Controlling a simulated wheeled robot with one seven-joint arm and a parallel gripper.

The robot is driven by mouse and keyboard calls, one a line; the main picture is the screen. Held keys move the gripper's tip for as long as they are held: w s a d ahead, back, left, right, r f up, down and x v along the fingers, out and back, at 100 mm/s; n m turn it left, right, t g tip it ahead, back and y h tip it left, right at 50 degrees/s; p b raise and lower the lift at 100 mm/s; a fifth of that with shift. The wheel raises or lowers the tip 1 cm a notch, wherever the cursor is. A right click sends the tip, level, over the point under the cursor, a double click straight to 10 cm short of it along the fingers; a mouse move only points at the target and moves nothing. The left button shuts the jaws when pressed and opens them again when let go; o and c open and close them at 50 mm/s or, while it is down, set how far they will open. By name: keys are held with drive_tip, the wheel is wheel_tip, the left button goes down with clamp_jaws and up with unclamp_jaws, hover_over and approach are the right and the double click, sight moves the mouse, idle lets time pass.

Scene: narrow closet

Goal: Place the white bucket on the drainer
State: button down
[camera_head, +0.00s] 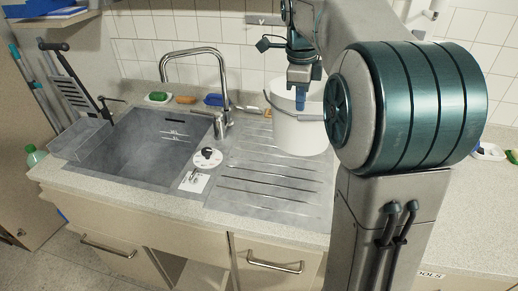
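The white bucket (297,137) is upright at the back right of the drainer (260,185), the ridged grey metal area right of the sink. I cannot tell whether its base touches the drainer or hangs just above it. Its thin handle shows at the left of its rim. My gripper (300,99), with blue fingertips, points down at the bucket's opening, overlapping it in the picture. The fingers are seen edge-on, so whether they are closed on the rim is unclear. My arm hides the bucket's right side.
The sink basin (145,148) with a tall tap (222,75) lies left of the drainer. A round dial (207,157) sits between them. Brushes and small trays line the back wall. A green bottle (36,156) stands at far left. The drainer's front is clear.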

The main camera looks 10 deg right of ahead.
drive_tip(key=w+a+f+m+t+p, duration=0.1)
drive_tip(key=w+a+f+m, duration=0.1)
drive_tip(key=w+a+f, duration=0.6)
drive_tip(key=shift+a+f+m+h+p, duration=0.3)
drive_tip(key=shift+a+f, duration=1.15)
drive_tip(key=shift+w+f, duration=0.1)
drive_tip(key=c, duration=1.6)
unclamp_jaws()
